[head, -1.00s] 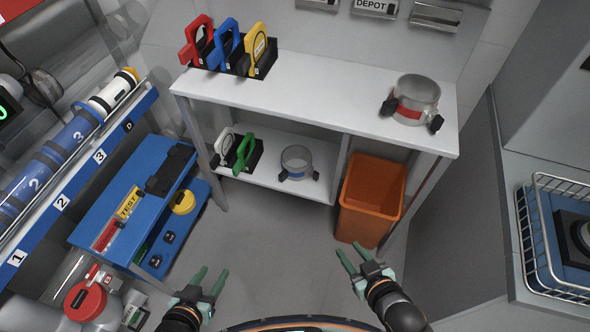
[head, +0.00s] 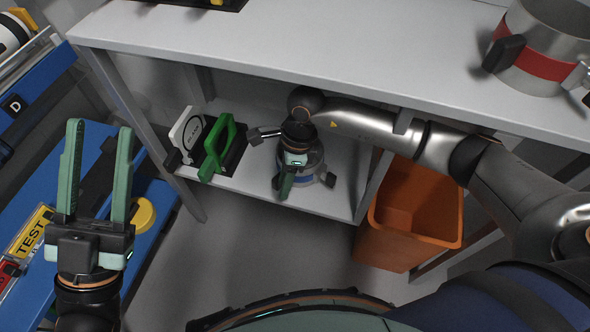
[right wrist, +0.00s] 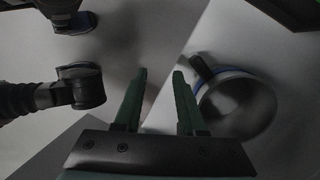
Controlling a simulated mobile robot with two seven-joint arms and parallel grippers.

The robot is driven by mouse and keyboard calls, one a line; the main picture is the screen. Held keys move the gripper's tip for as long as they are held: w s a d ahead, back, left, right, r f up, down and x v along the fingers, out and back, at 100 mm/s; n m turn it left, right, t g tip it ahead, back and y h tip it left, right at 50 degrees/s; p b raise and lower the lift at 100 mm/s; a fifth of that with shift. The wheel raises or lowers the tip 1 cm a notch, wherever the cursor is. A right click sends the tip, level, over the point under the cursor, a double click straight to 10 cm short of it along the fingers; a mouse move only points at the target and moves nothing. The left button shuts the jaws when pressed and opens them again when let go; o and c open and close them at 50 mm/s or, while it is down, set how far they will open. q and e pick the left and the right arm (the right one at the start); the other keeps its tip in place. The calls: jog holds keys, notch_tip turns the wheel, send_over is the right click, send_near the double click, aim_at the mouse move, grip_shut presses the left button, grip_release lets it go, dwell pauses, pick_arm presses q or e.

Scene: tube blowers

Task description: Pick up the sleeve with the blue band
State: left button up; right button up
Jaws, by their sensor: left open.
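The sleeve with the blue band (head: 307,180) is a grey metal ring with dark clamp handles on the lower shelf. My right gripper partly hides it in the head view. In the right wrist view the sleeve (right wrist: 240,105) lies right of the fingers, its blue rim and one dark handle showing. My right gripper (right wrist: 160,72) is open, with nothing between its fingers; one finger is close beside the sleeve, and contact cannot be told. It also shows in the head view (head: 285,186), pointing down at the sleeve. My left gripper (head: 100,128) is open and empty at the left.
The white upper shelf (head: 330,55) overhangs the lower shelf (head: 345,203). A red-banded sleeve (head: 535,62) stands on top. An orange bin (head: 385,240) is at right, a blue cart (head: 35,185) at left.

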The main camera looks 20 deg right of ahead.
aim_at(301, 187)
jog(key=w+d+f+h+b, duration=0.1)
jog(key=f, duration=0.1)
jog(key=w+d+f+h+b, duration=0.1)
jog(key=w+d+f+b, duration=0.1)
jog(key=f, duration=0.1)
jog(key=w+d+f+t+b, duration=0.1)
jog(key=d+f, duration=0.1)
jog(key=f, duration=0.1)
jog(key=shift+w+d+f+h+b, duration=0.2)
jog(key=shift+w+d+h+b, duration=0.1)
jog(key=shift+w+h, duration=0.1)
pick_arm(q)
jog(key=f, duration=0.1)
jog(key=f+m+h, duration=0.1)
jog(key=f+h, duration=0.1)
jog(key=shift+s+d+f+m+g, duration=0.3)
jog(key=shift+s+d+f+m, duration=0.05)
jog(key=shift+m, duration=0.05)
pick_arm(e)
jog(key=shift+r, duration=0.1)
grip_shut()
jog(key=shift+a, duration=0.1)
